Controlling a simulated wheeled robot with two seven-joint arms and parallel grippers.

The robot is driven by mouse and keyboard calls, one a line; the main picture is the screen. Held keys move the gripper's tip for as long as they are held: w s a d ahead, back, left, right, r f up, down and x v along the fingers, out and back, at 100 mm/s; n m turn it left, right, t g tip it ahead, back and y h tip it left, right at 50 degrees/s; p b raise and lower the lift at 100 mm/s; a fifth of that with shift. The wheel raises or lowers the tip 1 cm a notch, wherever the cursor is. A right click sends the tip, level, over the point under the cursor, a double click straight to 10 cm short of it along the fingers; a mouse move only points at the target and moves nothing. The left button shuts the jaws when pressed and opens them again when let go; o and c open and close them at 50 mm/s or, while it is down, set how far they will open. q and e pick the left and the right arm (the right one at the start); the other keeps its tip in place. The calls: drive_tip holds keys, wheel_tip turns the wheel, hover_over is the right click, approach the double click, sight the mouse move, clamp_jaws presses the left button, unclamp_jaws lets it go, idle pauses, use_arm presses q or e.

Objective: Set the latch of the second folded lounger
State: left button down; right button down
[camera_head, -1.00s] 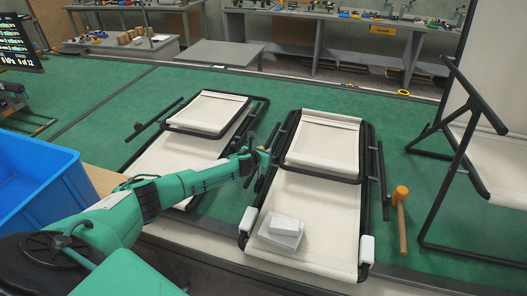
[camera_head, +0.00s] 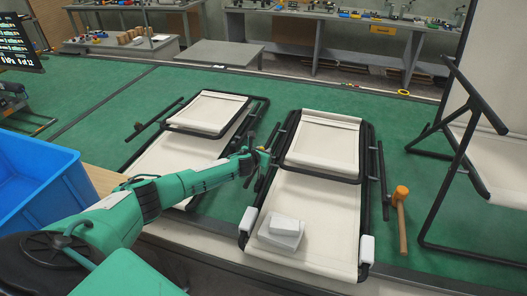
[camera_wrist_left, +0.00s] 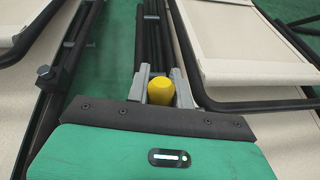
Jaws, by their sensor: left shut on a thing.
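Two folded loungers with cream fabric and black frames lie flat. The left lounger (camera_head: 207,112) is farther left, and the right lounger (camera_head: 322,145) is at the centre. My left gripper (camera_head: 265,160) is beside the left rail of the right lounger, in the gap between the two. In the left wrist view my left gripper (camera_wrist_left: 161,76) has its grey fingers shut on a yellow knob-like part (camera_wrist_left: 161,91), with black tubes just beyond it. I take this to be the latch, but its setting cannot be told. My right gripper is not in view.
White boxes (camera_head: 284,226) lie on the right lounger's near end. An orange-headed mallet (camera_head: 401,215) lies to its right. An upright frame chair (camera_head: 462,150) stands far right, and a blue crate (camera_head: 75,185) is at left. Green floor is clear beyond the loungers.

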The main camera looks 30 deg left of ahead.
use_arm(q)
drive_tip(key=shift+s+f, duration=0.3)
drive_tip(key=shift+f, duration=0.25)
drive_tip(key=c, duration=1.4)
unclamp_jaws()
drive_tip(key=shift+o, duration=0.7)
drive_tip(key=shift+w, duration=0.25)
drive_tip(key=shift+s+r, duration=0.55)
drive_tip(key=shift+s, duration=0.2)
drive_tip(key=b+v, duration=0.1)
drive_tip(key=v, duration=1.1)
drive_tip(key=shift+s+f, duration=0.1)
drive_tip(key=shift+f, duration=0.05)
